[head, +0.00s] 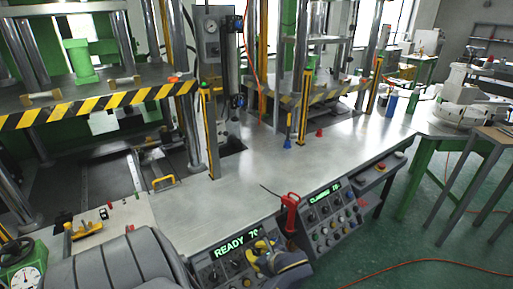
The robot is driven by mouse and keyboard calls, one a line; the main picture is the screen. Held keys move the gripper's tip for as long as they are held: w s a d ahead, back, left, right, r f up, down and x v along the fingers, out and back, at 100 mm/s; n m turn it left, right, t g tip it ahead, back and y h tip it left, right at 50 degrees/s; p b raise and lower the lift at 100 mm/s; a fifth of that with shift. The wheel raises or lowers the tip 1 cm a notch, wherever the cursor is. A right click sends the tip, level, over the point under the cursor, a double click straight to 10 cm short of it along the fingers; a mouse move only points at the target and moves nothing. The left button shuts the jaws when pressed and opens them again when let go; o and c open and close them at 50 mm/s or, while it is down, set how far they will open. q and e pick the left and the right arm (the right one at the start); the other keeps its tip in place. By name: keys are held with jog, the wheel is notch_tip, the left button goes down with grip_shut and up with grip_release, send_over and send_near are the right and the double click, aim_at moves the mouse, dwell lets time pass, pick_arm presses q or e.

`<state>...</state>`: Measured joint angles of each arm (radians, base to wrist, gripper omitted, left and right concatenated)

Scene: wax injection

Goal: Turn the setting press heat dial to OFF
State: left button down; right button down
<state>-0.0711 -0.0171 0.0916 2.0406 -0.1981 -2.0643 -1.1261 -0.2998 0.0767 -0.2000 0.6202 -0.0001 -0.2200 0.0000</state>
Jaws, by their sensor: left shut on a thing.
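The control panel (213,272) with a green display reading "READY" and a number beginning with 7 stands at the bottom centre, with several dark dials on its face. My left gripper (262,246) is down at the right part of this panel, shut on what looks like a dial. The gripper covers the dial, so its pointer and markings are hidden. A second panel (333,228) to the right has a green display, apparently reading "CLAMPED" and a number, above several knobs and buttons. The panel lettering is too small to read. My right gripper is not in view.
A red handled tool (291,212) with a thin dark rod stands between the two panels, close to my left gripper. The metal bench top (250,180) behind is mostly clear. Two presses with yellow-black striped edges (100,105) stand at the back. A red hose (420,262) lies on the green floor.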

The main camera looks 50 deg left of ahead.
pick_arm(q)
jog(key=shift+a+r+n, duration=0.1)
jog(key=shift+n, duration=2)
